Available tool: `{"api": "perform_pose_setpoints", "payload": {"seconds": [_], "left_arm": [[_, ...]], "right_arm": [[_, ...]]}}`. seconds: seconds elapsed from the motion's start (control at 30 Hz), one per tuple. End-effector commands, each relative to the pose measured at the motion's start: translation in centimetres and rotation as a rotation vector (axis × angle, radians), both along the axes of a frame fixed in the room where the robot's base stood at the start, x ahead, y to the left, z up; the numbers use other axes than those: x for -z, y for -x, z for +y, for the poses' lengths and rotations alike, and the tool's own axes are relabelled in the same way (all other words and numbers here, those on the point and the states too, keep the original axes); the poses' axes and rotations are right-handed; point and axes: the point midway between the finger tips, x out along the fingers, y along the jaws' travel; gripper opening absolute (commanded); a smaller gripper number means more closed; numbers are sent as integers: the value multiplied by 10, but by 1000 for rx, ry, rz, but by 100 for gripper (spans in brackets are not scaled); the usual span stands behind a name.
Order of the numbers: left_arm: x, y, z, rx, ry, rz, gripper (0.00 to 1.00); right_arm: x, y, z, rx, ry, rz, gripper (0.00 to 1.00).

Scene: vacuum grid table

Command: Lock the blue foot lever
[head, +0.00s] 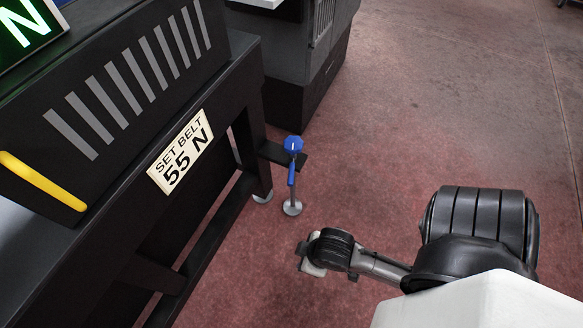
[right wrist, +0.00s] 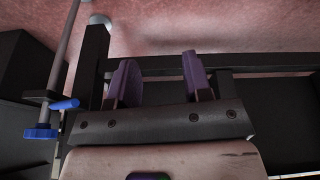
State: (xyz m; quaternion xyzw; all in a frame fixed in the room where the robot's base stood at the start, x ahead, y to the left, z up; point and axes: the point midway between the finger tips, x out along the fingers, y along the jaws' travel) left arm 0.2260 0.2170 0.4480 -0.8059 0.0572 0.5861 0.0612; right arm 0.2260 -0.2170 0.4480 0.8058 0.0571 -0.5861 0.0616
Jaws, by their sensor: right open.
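The blue foot lever (head: 291,173) is a short blue handle just under a blue knob (head: 293,144), on a thin upright metal foot rod with a round grey pad on the floor. The lever hangs roughly downward along the rod. In the right wrist view the lever (right wrist: 65,104) and the knob (right wrist: 41,132) show at the left, outside the jaws. My right gripper (head: 308,257) is to the right of and nearer than the foot, apart from it. Its two purple fingers (right wrist: 162,75) are spread with nothing between them. My left gripper is not in view.
A black machine frame (head: 252,140) with a "SET BELT 55 N" sign (head: 180,152) and a yellow handle (head: 40,181) fills the left. The foot rod passes through a dark bracket at its corner. A dark cabinet (head: 310,80) stands behind. The reddish floor (head: 430,110) to the right is clear.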

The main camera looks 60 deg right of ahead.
Motion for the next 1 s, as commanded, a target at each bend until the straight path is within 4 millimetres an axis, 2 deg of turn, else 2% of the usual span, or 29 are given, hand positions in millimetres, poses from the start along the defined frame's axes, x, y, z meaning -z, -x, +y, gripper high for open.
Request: {"api": "perform_pose_setpoints", "payload": {"seconds": [0.13,0.23,0.37,0.47,0.57,0.7,0.9,1.0], "left_arm": [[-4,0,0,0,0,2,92],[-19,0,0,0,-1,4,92],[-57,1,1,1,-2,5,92],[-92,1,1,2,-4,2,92],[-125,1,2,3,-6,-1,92],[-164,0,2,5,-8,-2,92],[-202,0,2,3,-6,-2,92],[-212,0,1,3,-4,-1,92]], "right_arm": [[-2,-4,2,4,-9,-1,45],[-10,-15,7,21,-43,12,45],[-24,-44,17,94,-119,69,45],[-36,-71,14,209,-158,153,45],[-48,-95,-5,376,-159,243,45],[-70,-127,-53,666,-116,337,45],[-109,-160,-130,1073,-45,382,45],[-124,-170,-157,1220,-24,383,45]]}}
